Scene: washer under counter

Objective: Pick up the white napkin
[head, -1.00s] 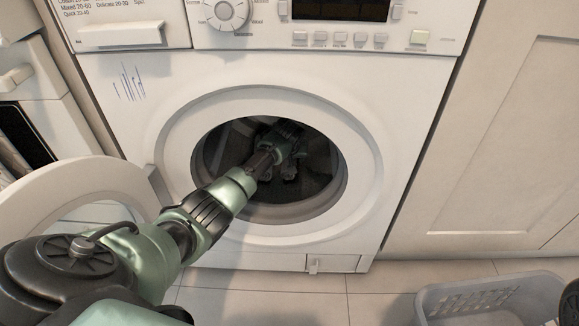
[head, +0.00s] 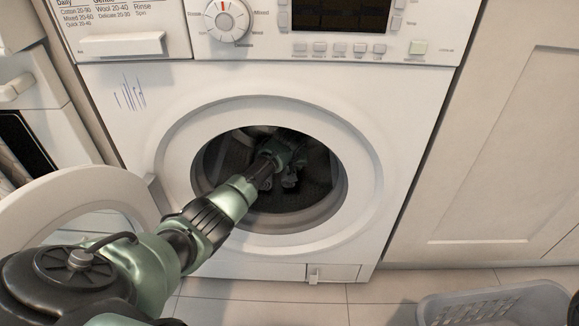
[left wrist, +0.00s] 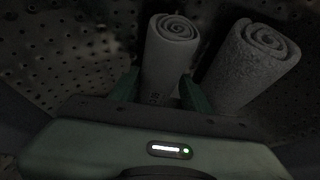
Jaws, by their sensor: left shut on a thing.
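The white napkin (left wrist: 168,58) is a rolled cloth, grey in the dim light, inside the washer drum. In the left wrist view its spiral end points up and away. My left gripper (left wrist: 160,92) has one finger on each side of its lower part and is shut on it. In the head view my left gripper (head: 290,178) is deep inside the drum, dark and partly hidden, and the napkin cannot be made out clearly there. My right gripper is not in view.
A second rolled cloth (left wrist: 253,62) lies close to the right of the napkin. The perforated drum wall (left wrist: 60,50) surrounds both. My left arm passes through the round washer opening (head: 335,205). The open washer door (head: 40,205) is at left. A grey basket (head: 490,305) stands on the floor at right.

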